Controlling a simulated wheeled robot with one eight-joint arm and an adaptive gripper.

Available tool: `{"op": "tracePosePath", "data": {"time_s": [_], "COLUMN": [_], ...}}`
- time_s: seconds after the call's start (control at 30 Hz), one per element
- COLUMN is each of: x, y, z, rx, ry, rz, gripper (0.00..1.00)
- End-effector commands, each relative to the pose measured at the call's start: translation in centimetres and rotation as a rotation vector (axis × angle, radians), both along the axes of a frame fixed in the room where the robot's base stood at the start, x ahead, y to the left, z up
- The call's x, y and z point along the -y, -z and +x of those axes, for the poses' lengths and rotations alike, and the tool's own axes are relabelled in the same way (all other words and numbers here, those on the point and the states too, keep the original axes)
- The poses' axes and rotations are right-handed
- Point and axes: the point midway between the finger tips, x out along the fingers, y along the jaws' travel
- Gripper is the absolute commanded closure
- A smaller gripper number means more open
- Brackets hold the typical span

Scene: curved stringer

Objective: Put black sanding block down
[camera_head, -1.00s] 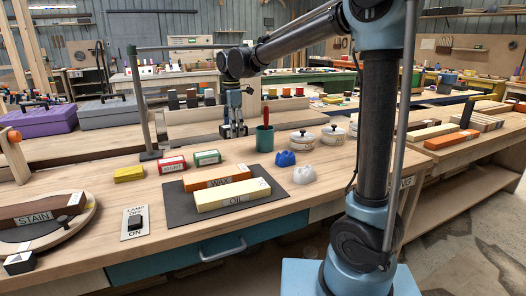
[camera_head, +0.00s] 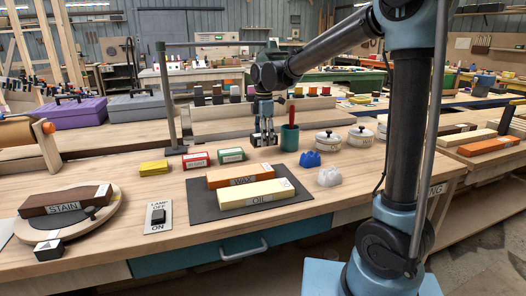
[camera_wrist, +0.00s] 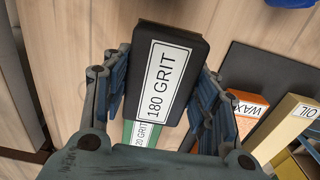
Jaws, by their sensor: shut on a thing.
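The black sanding block (camera_wrist: 168,75), labelled 180 GRIT, is between the fingers of my gripper (camera_wrist: 160,95) in the wrist view. The gripper is shut on it. In the head view my gripper (camera_head: 264,138) hangs above the bench, behind and right of the green sanding block (camera_head: 231,155); the black block is hard to make out there. The green block also shows partly under the black one in the wrist view (camera_wrist: 143,134). A red block (camera_head: 196,160) and a yellow block (camera_head: 153,168) stand to its left.
A dark mat (camera_head: 204,211) holds the orange WAX block (camera_head: 240,176) and the cream OIL block (camera_head: 256,194). A green cup (camera_head: 289,138) with a red-handled tool stands right of my gripper. White lidded pots (camera_head: 328,142) and a metal post (camera_head: 167,100) are nearby.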

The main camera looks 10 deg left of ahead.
Motion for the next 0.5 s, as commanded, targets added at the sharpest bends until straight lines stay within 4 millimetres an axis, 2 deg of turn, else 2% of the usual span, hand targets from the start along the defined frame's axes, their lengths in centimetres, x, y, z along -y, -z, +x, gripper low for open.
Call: {"op": "tracePosePath", "data": {"time_s": [0.23,0.5], "x": [0.0,0.0], "y": [1.6,4.9], "z": [0.0,0.0], "rx": [0.000,0.000], "ry": [0.000,0.000], "rz": [0.000,0.000], "gripper": [0.76,0.76]}}
